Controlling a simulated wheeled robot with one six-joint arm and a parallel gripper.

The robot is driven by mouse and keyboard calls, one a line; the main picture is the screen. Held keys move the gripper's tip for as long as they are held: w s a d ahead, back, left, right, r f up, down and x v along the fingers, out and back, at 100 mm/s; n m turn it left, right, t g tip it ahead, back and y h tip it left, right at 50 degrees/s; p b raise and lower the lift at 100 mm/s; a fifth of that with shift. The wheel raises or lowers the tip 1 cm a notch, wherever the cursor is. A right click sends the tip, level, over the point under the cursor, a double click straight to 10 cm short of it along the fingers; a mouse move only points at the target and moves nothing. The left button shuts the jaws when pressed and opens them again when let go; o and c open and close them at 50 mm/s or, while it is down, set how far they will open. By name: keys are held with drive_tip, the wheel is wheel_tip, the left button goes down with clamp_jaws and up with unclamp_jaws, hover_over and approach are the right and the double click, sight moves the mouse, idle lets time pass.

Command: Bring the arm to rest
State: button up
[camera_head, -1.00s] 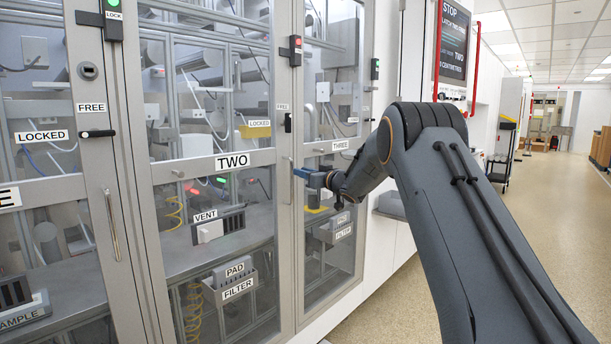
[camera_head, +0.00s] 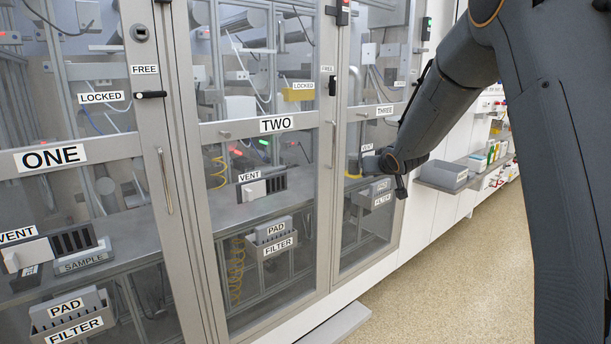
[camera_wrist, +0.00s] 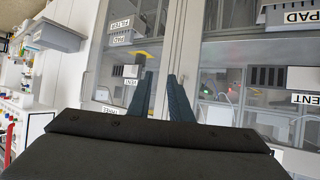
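My arm (camera_head: 445,100) reaches in from the right, its upper part bent above the elbow and its forearm sloping down to the left. My gripper (camera_head: 370,165) is in front of the glass door THREE (camera_head: 372,225), low and near the panel. In the wrist view my gripper (camera_wrist: 160,76) shows two blue-grey fingers apart with nothing between them. Beyond them is a grey door frame. Whether the fingertips touch anything cannot be told.
Doors ONE (camera_head: 50,158) and TWO (camera_head: 277,124) stand left of my gripper and look closed. Open floor (camera_head: 460,270) lies at the lower right. A light grey ledge (camera_head: 340,325) juts out low in front.

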drive_tip(key=s+a+f+g, duration=0.1)
drive_tip(key=s+f+g, duration=0.3)
drive_tip(key=s, duration=1.2)
drive_tip(key=s+f+g+p, duration=0.1)
drive_tip(key=s+f+g, duration=0.3)
drive_tip(key=s, duration=1.3)
drive_tip(key=s+a+f+m+g, duration=0.1)
drive_tip(key=s+f+g, duration=0.3)
drive_tip(key=s, duration=1.2)
drive_tip(key=shift+s+a+f+h, duration=0.2)
drive_tip(key=shift+a+f+h, duration=0.15)
drive_tip(key=shift+f+h, duration=0.1)
